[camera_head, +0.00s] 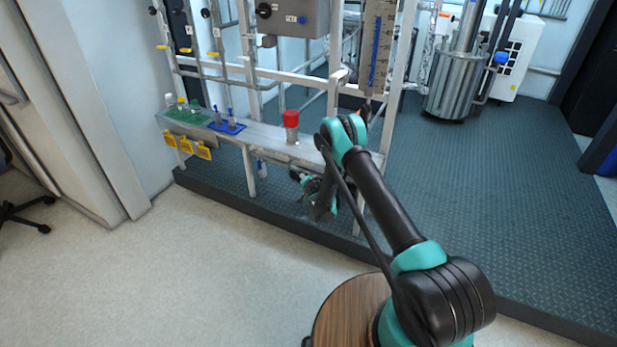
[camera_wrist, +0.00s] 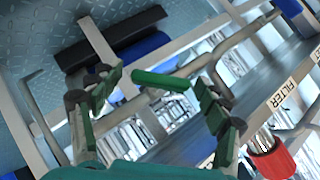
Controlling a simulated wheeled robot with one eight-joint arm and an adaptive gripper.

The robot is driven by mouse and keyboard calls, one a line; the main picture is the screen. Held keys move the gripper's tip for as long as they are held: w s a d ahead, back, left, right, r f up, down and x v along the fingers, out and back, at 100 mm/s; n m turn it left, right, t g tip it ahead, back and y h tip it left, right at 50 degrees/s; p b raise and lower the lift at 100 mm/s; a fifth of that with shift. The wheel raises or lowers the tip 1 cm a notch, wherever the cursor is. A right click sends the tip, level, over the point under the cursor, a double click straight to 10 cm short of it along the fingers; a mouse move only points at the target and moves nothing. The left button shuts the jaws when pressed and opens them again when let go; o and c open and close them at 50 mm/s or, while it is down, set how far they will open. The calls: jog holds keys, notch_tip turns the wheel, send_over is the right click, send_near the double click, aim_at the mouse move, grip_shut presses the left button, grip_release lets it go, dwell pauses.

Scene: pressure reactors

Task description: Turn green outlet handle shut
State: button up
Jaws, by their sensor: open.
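The green outlet handle (camera_wrist: 163,81) is a short green bar in the wrist view, on or near a metal pipe under the bench. It lies roughly crosswise between the two fingers of my gripper (camera_wrist: 156,83). My gripper is open, with green-padded fingers to the left and right of the handle. I see a gap at each end, and no clear contact. In the head view my gripper (camera_head: 318,192) is low at the front of the rack, below the bench. I cannot make out the handle there; my arm and gripper may hide it.
A red-capped part (camera_head: 291,126) stands on the bench (camera_head: 262,136); its red cap (camera_wrist: 272,161) is at lower right in the wrist view. A "FILTER" label (camera_wrist: 283,95) is nearby. Rack legs and pipes surround my gripper. The front floor is clear.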

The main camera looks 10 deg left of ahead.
jog(key=shift+w+a+f, duration=0.1)
jog(key=shift+w+f, duration=0.05)
jog(key=shift+w, duration=0.15)
jog(key=c, duration=1.2)
jog(key=shift+m+t+y, duration=0.4)
jog(key=shift+y, duration=0.1)
jog(key=o, duration=1.2)
